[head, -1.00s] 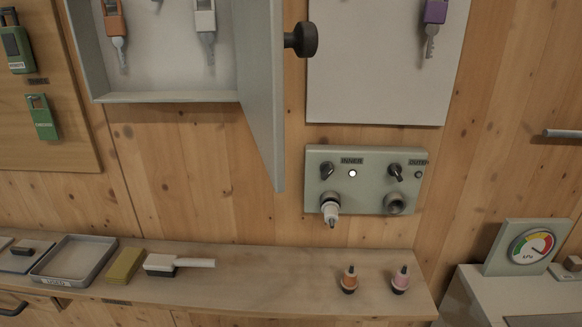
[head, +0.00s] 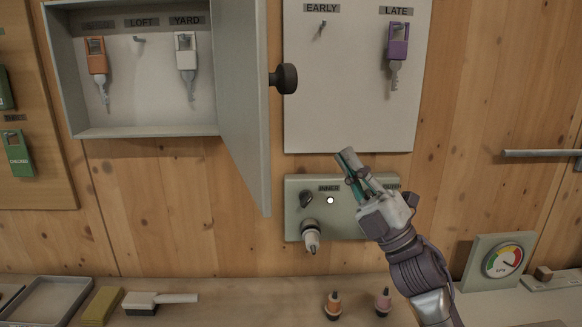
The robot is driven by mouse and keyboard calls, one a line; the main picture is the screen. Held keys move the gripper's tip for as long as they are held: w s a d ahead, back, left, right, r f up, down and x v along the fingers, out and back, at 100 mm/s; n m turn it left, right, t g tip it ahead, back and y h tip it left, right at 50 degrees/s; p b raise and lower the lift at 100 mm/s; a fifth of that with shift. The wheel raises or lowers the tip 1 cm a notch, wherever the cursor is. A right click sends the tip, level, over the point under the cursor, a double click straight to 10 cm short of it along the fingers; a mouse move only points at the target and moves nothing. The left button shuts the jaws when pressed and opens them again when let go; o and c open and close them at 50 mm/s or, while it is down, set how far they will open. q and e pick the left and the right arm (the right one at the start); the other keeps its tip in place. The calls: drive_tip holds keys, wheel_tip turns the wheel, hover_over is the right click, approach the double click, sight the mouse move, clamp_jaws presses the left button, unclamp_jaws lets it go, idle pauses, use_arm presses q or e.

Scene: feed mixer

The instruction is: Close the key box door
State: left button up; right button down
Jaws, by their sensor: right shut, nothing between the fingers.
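The key box (head: 146,131) hangs on the wooden wall at the upper left, with its grey door (head: 244,110) swung open on the right side. A round dark knob (head: 284,78) sticks out from the door's right face. Inside hang an orange key (head: 97,56) and a white key (head: 186,54), under labels; the LOFT hook is empty. My right gripper (head: 350,168) is shut and empty, in front of the socket panel, below and to the right of the knob and apart from it. My left gripper is not in view.
A white board (head: 350,100) with a purple key (head: 397,45) hangs right of the door. The panel (head: 294,222) with a plug (head: 311,238) is below it. A shelf (head: 240,300) holds a tray, brush and two small bottle-like items. A gauge (head: 502,260) stands at right.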

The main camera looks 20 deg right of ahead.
drive_tip(key=s+r+n+g+y, duration=0.1)
drive_tip(key=s+r+n+g, duration=0.35)
drive_tip(key=n+g, duration=0.85)
drive_tip(key=s+r+n+g+y, duration=0.1)
drive_tip(key=s+n+g, duration=0.75)
drive_tip(key=n, duration=0.75)
drive_tip(key=a+g+p, duration=0.1)
drive_tip(key=a+p, duration=0.5)
drive_tip(key=a, duration=0.8)
drive_tip(key=shift+w+p, duration=0.3)
drive_tip(key=shift+w, duration=0.1)
drive_tip(key=shift+a, duration=0.2)
